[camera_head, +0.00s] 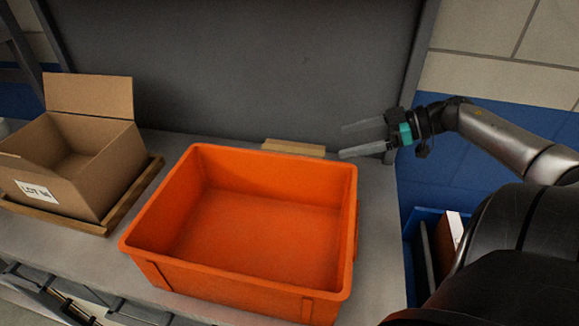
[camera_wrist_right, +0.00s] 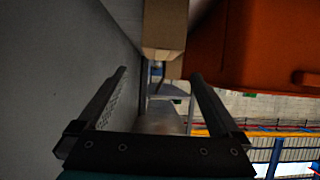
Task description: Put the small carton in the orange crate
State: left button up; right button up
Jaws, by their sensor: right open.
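The small carton (camera_head: 293,147) is a narrow tan block behind the far wall of the orange crate (camera_head: 165,265); the crate hides its lower part. The crate is empty inside. My right gripper (camera_head: 345,141) is open and empty, its fingers pointing left, just right of the carton and above the crate's far right corner. In the right wrist view, a tan carton (camera_wrist_right: 165,25) lies beyond the open fingertips (camera_wrist_right: 158,74), apart from them, with the orange crate (camera_wrist_right: 260,45) on the right. I see no left gripper.
An open cardboard box (camera_head: 75,160) with a label stands on a wooden tray (camera_head: 140,190) at the left. A grey panel (camera_head: 240,65) rises behind the grey bench (camera_head: 385,240). A blue bin (camera_head: 425,220) is at the lower right.

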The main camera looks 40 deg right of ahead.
aim_at(301, 151)
jog(key=b+x, duration=0.3)
jog(key=x, duration=0.4)
jog(key=shift+w+a+f, duration=0.15)
jog(key=shift+w+a, duration=0.05)
jog(key=shift+w, duration=0.1)
jog(key=shift+b+x, duration=1.3)
jog(key=shift+x, duration=2.2)
jog(key=shift+a, duration=0.15)
jog(key=shift+c, duration=0.2)
jog(key=shift+r, duration=0.2)
jog(key=c, duration=1.4)
jog(key=shift+o, duration=0.2)
notch_tip(301, 151, up, 20)
jog(key=p, duration=0.4)
jog(key=shift+p, duration=0.35)
